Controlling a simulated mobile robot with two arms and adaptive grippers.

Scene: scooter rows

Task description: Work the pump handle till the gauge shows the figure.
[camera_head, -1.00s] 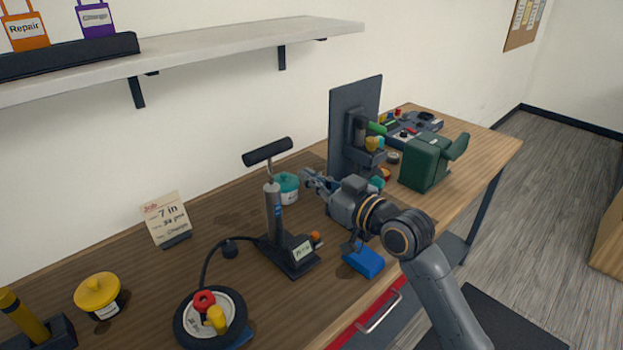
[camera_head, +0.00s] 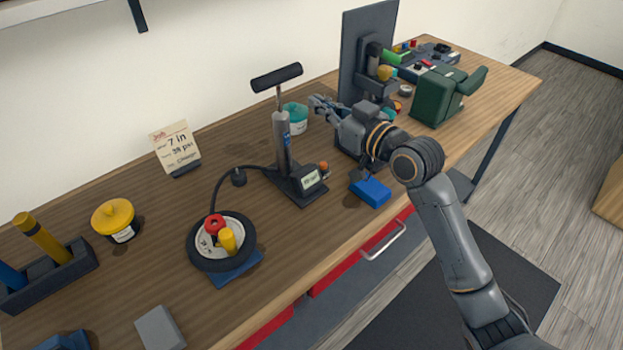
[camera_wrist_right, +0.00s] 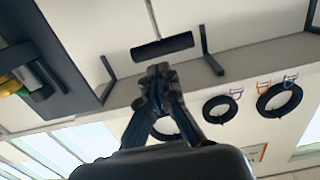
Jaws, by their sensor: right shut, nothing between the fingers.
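The floor pump (camera_head: 283,145) stands upright on the bench, with its black T-handle (camera_head: 277,77) raised on a bare rod. Its gauge (camera_head: 311,180) sits on the pump's base; I cannot read its display. A hose runs from the pump to a small wheel (camera_head: 221,243) with a red and a yellow part on it. The handle (camera_wrist_right: 162,48) also shows beyond the fingertips in the right wrist view. My left gripper is not in view.
A teal-lidded jar (camera_head: 296,118) stands behind the pump. A blue block (camera_head: 370,190) lies near the front edge. A dark upright panel (camera_head: 362,50) and a green vise-like thing (camera_head: 437,95) stand right. A yellow-lidded jar (camera_head: 114,219) is at left.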

